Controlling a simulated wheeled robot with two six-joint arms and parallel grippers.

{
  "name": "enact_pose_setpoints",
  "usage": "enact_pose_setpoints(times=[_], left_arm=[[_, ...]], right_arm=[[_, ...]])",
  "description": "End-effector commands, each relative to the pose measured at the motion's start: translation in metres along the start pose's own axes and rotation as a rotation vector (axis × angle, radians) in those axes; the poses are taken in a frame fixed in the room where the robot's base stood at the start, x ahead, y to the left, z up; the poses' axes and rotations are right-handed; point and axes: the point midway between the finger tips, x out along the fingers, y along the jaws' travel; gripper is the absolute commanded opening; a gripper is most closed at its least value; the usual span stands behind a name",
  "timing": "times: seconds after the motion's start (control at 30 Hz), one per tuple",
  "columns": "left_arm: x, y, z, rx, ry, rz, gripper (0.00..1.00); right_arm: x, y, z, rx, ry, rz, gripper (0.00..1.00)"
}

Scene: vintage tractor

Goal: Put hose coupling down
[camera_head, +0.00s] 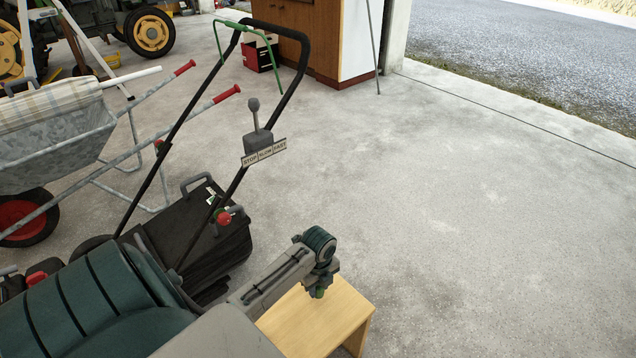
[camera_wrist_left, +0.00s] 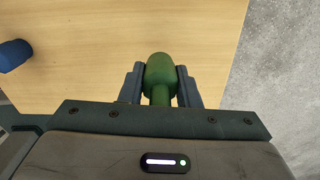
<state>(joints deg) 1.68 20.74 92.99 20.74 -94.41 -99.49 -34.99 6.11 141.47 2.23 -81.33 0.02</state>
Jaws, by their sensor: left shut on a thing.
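The hose coupling is a small green rounded piece with a narrower stem. In the left wrist view the hose coupling (camera_wrist_left: 160,76) sits between the two fingers of my left gripper (camera_wrist_left: 160,88), which is shut on it. In the head view my left gripper (camera_head: 319,286) is over the light wooden top of a small table (camera_head: 318,322), with a bit of green showing at its tip. The wooden top (camera_wrist_left: 100,30) fills much of the wrist view below the coupling. I cannot tell whether the coupling touches the wood. My right gripper is not in view.
A blue rounded object (camera_wrist_left: 14,55) is on the wood at the wrist view's left. In the head view a lawn mower (camera_head: 195,235) and a wheelbarrow (camera_head: 55,140) stand left of the table. The concrete floor (camera_head: 480,220) to the right is clear.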

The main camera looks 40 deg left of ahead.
Motion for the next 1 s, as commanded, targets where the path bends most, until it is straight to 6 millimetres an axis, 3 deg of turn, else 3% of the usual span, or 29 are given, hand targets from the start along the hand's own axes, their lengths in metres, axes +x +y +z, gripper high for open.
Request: enact_pose_setpoints(times=[0.23,0.5,0.83,0.87,0.97,1.0], left_arm=[[0.005,-0.012,0.015,-0.001,0.001,0.001,0.0],[0.037,-0.011,0.014,-0.001,0.0,0.002,0.0],[0.04,-0.011,0.014,0.0,0.0,0.001,0.0],[0.04,-0.011,0.014,0.0,0.0,0.001,0.31],[0.04,-0.011,0.014,0.0,0.0,0.001,0.51],[0.04,-0.011,0.014,0.0,0.0,0.001,0.51]], right_arm=[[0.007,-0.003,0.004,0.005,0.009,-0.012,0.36],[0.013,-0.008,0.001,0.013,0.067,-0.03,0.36],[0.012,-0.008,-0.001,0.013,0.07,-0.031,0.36],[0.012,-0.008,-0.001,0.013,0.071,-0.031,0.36],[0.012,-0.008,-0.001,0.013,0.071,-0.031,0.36],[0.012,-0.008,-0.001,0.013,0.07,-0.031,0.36]])
